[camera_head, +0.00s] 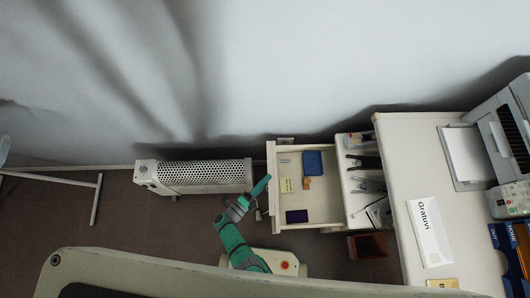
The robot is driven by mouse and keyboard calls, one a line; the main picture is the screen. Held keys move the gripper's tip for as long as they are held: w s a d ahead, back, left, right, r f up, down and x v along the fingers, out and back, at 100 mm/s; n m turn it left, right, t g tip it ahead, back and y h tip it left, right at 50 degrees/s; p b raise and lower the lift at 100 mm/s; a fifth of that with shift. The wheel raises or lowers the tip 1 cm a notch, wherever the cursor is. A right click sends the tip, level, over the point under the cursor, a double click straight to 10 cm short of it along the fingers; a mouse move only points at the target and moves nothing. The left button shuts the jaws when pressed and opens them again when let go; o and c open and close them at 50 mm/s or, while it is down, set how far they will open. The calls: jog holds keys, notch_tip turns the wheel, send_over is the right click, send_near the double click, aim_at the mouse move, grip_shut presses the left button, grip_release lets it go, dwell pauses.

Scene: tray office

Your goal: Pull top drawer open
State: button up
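The top drawer (322,215) stands pulled out to the left from the cabinet (352,205), with its inside in plain view from above. Its front panel (271,160) faces left. My teal and grey arm reaches up to just left of the front panel. My gripper (259,213) is small and dark there, close to the drawer front. I cannot tell whether it touches the drawer or whether its fingers are open or shut. The drawer's handle is not clear.
The drawer holds a blue tray (313,163), yellow notes (286,185) and a dark purple item (297,216). A white heater (200,175) stands left along the wall. The desk (395,150) with a printer (505,125) is at right. A brown bin (367,246) sits below the drawer.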

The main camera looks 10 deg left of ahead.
jog(key=v, duration=1)
jog(key=shift+s+a, duration=0.2)
jog(key=shift+s, duration=0.05)
jog(key=shift+s, duration=0.1)
dwell(0.6)
